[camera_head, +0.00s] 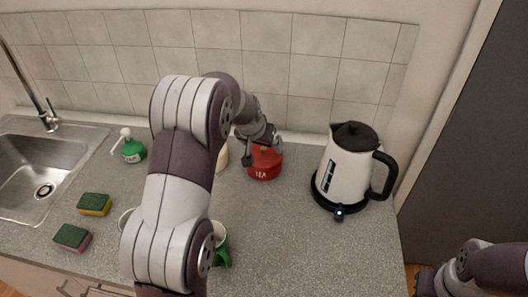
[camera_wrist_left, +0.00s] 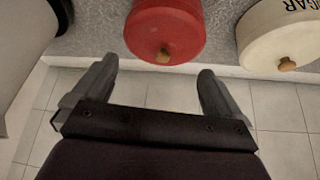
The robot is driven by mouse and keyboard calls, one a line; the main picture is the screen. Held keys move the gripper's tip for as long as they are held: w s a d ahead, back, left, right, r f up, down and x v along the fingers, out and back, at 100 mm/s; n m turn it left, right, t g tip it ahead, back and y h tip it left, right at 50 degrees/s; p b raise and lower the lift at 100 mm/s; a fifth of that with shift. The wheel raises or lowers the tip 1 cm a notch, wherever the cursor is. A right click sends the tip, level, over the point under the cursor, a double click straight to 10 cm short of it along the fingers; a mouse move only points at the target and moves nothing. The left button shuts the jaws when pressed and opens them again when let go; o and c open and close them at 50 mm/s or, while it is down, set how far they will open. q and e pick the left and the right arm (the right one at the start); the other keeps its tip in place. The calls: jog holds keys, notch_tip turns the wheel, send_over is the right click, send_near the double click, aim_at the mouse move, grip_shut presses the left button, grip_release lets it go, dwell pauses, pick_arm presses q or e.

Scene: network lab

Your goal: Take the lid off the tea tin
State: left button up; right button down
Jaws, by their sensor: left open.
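The red tea tin (camera_head: 264,168) stands on the counter near the tiled wall, with its label facing me. My right gripper (camera_head: 425,284) is low at the right, partly cut off, away from the tin.
A cream sugar tin (camera_wrist_left: 280,35) stands beside the tea tin, mostly hidden by my arm in the head view. A white kettle (camera_head: 345,165) stands on its base to the right. A green mug (camera_head: 221,254), sponges (camera_head: 95,204) and a soap bottle (camera_head: 131,150) are left. The front right counter is clear.

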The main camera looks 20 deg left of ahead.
aim_at(263, 148)
pick_arm(q)
jog(key=x, duration=0.2)
jog(key=p+x, duration=0.1)
jog(key=x, duration=0.2)
jog(key=shift+a+r, duration=0.1)
jog(key=shift+a, duration=0.1)
jog(key=shift+s+d+r, duration=0.1)
jog(key=shift+s+d, duration=0.05)
jog(key=shift+s, duration=0.05)
grip_shut()
